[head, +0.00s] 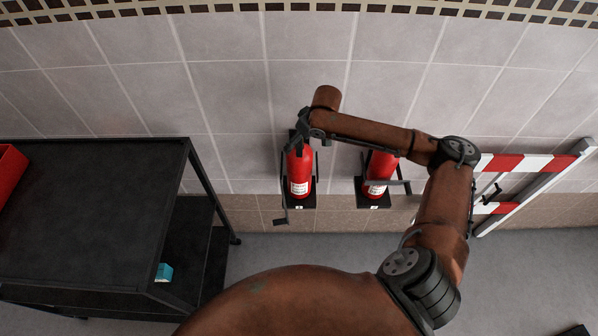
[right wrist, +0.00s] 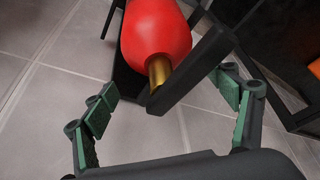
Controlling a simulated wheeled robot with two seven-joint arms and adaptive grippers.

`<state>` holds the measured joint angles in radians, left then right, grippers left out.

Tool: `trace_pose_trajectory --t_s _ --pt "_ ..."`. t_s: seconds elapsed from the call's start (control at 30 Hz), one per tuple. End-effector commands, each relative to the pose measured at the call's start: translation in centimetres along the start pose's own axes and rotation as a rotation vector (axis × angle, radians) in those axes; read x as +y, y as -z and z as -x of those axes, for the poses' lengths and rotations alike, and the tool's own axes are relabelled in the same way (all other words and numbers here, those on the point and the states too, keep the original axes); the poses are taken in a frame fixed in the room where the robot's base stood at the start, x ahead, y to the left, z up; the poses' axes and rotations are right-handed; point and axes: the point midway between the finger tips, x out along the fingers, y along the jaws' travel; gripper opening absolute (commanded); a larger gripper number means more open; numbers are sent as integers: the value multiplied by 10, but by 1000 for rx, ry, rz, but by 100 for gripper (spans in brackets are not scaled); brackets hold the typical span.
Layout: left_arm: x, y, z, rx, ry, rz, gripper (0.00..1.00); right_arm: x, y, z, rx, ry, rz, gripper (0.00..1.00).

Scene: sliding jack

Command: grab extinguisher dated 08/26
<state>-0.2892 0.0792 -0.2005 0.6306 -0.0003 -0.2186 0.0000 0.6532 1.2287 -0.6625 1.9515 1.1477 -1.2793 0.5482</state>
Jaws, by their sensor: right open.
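Two red fire extinguishers are mounted on the tiled wall in the head view, the left extinguisher (head: 299,170) and the right extinguisher (head: 380,172). Both have white labels too small to read. My right arm reaches across to the left extinguisher, with its wrist above that extinguisher's top, partly covering it. In the right wrist view my right gripper (right wrist: 168,90) is open. A red extinguisher body (right wrist: 155,30) with a brass neck and a black handle bar shows just beyond and between its spread fingers, not gripped. My left gripper is out of view.
A black cart (head: 90,215) stands at the left, with a red bin (head: 10,172) on top and a small teal object (head: 164,272) lower down. A red-and-white striped barrier (head: 525,163) stands at the right by the wall. The floor between is clear.

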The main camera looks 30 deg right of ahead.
Motion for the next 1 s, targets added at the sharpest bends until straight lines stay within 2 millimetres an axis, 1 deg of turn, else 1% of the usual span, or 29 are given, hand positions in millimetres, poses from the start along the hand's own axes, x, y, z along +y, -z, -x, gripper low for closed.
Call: trace_pose_trajectory --t_s 0.17,0.3,0.37,0.47,0.67,1.0 --pt "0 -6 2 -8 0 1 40 -3 3 -22 -1 1 -1 80" --pt "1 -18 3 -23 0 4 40 -3 3 -42 -1 0 -1 80" --pt "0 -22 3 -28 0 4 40 -3 3 -48 -1 0 0 80" --pt "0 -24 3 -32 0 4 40 -3 3 -52 1 -1 1 80" --pt "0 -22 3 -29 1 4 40 -3 3 -53 1 -1 1 80" --pt "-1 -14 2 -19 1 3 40 -3 3 -53 0 -1 1 56"
